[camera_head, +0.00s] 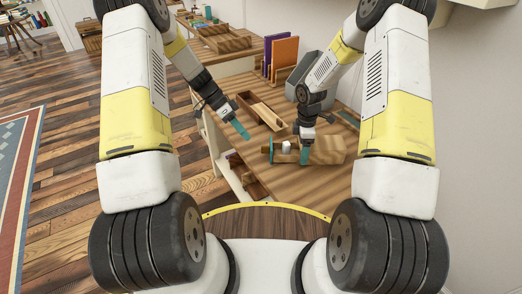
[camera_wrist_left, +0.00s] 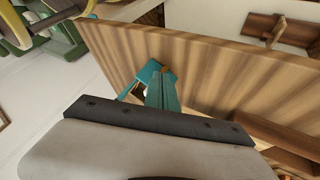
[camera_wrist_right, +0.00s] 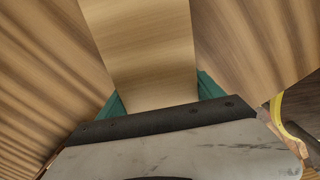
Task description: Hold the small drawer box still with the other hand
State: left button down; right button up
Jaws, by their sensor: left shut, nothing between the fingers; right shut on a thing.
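The small drawer box (camera_head: 328,150) is a light wooden block on the tabletop at the right. My right gripper (camera_head: 305,155) comes down at its left part. In the right wrist view the box (camera_wrist_right: 145,50) passes between the two teal fingers, so the gripper is shut on it. My left gripper (camera_head: 240,129) is shut and empty, left of the box and apart from it, near the table's left edge. The box's left end is partly hidden by the right gripper.
A long wooden tray (camera_head: 262,111) lies behind the box. A small white piece (camera_head: 286,147) and a teal-edged item (camera_head: 269,150) are just left of my right gripper. Upright orange (camera_head: 285,57) and purple boards and a grey bin stand behind. The table's front right is clear.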

pick_arm(q)
jog(key=a+f+n+h, duration=0.4)
jog(key=f+n+h, duration=0.1)
jog(key=n, duration=1)
jog(key=n+t+h, duration=0.3)
jog(key=n+h, duration=0.3)
jog(key=n, duration=1.1)
send_near(262, 153)
jog(key=d, duration=0.2)
jog(key=d+r, duration=0.1)
jog(key=d, duration=0.3)
jog(key=shift+w+d+r, duration=0.15)
jog(key=shift+w+d, duration=0.05)
jog(key=shift+w, duration=0.1)
jog(key=d, duration=0.3)
jog(key=shift+d, duration=0.25)
